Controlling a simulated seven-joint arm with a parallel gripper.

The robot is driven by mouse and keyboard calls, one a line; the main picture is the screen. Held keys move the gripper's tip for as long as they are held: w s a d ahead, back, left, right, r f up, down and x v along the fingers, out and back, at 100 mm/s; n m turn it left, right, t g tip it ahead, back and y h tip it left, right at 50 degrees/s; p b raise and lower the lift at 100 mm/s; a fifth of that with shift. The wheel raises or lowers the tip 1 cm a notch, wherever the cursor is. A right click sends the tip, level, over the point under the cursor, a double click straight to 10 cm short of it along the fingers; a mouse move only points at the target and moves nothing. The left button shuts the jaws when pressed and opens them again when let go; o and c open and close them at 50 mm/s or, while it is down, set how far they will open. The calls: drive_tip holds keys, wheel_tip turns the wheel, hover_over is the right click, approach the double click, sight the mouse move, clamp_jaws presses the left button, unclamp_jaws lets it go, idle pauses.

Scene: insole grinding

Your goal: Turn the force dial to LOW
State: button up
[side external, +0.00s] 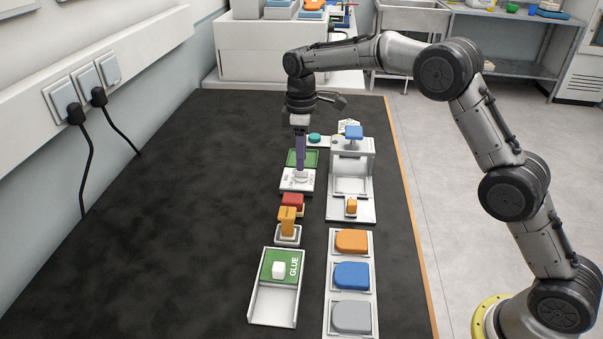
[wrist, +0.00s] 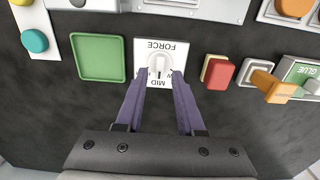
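The force dial (wrist: 160,64) is a white knob on a white plate lettered FORCE, upside down in the wrist view. Its raised grip runs roughly up and down in that view, its lower end toward the MID mark. A letter W shows beside my right finger; the rest of that word is hidden. My gripper (wrist: 161,75) has two purple fingers, apart, with their tips at either side of the knob's near part. I cannot tell whether they touch it. In the side view the dial (side external: 300,175) sits right below my gripper (side external: 300,168), which points down.
A green pad (wrist: 98,57) lies left of the dial plate in the wrist view, and a red block (wrist: 218,72) lies right. An orange-handled piece (side external: 287,222), a GLUE tray (side external: 270,311) and a white press-like device (side external: 350,190) stand close by. The mat's left side is clear.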

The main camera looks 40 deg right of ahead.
drive_tip(key=shift+f, duration=1.75)
idle(0.4)
drive_tip(key=shift+r, duration=0.1)
idle(0.3)
clamp_jaws()
drive_tip(key=n, duration=0.5)
drive_tip(key=shift+n, duration=0.4)
drive_tip(key=n, duration=0.5)
drive_tip(key=shift+n, duration=0.3)
unclamp_jaws()
drive_tip(key=shift+r, duration=3.55)
